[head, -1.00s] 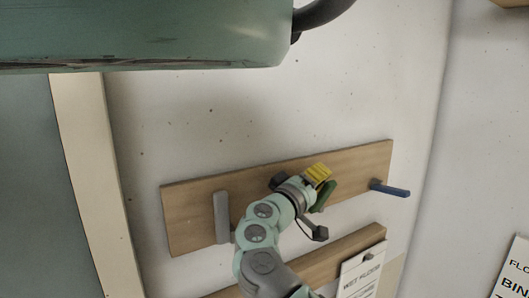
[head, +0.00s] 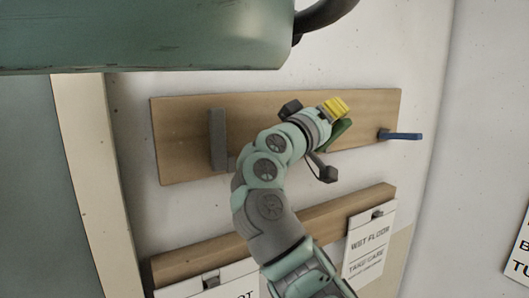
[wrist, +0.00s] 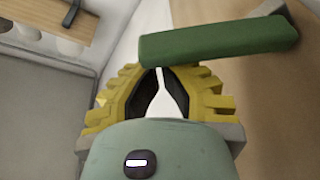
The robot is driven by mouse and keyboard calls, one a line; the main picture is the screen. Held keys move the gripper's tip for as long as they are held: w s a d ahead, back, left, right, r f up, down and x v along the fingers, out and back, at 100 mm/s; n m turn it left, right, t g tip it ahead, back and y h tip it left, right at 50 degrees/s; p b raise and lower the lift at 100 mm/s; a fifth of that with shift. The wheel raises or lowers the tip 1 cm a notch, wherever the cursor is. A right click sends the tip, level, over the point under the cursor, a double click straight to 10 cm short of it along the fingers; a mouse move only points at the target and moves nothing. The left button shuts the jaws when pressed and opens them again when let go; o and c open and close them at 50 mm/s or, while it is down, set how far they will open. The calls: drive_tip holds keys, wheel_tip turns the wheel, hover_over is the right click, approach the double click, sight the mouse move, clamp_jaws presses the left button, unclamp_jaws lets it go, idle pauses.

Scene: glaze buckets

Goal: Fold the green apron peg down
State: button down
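The green apron peg (head: 342,132) is on the wooden wall board (head: 180,140), partly hidden behind my gripper (head: 335,106) in the head view. In the wrist view the green peg (wrist: 215,39) is a long bar across the upper right, just beyond my fingertips. It sticks out from the wood, with a grey mount at its right end. My gripper (wrist: 160,70) has yellow ribbed fingers, with the tips drawn together and only a thin gap between them. Nothing shows between them. I cannot tell whether the fingertips touch the peg.
On the same board, a blue peg (head: 405,136) juts out to the right and a grey peg (head: 217,138) stands at the left. A lower rail (head: 325,218) holds hanging signs (head: 368,245). A large green bucket-like body (head: 150,35) fills the upper left.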

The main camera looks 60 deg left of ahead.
sight(340, 128)
drive_tip(key=shift+s+d+f+m+t+h+b, duration=0.15)
drive_tip(key=shift+d+f+m+h+b, duration=0.35)
drive_tip(key=shift+b, duration=1.05)
drive_tip(key=shift+w+d+f+m+t+y+b, duration=0.15)
drive_tip(key=shift+f+m+b, duration=0.2)
drive_tip(key=shift+m+b, duration=0.9)
drive_tip(key=shift+s+d+f+m+t+h+b, duration=0.1)
drive_tip(key=shift+d+f+m+h+b, duration=0.25)
drive_tip(key=shift+b, duration=1.55)
drive_tip(key=d+f+m+b, duration=0.1)
drive_tip(key=b, duration=0.2)
drive_tip(key=m+h+b, duration=0.1)
drive_tip(key=m+b, duration=0.1)
drive_tip(key=b, duration=0.1)
drive_tip(key=shift+d+f, duration=0.35)
drive_tip(key=shift+d, duration=0.05)
drive_tip(key=shift+d+h, duration=0.1)
drive_tip(key=shift+h, duration=0.3)
drive_tip(key=shift+f, duration=0.1)
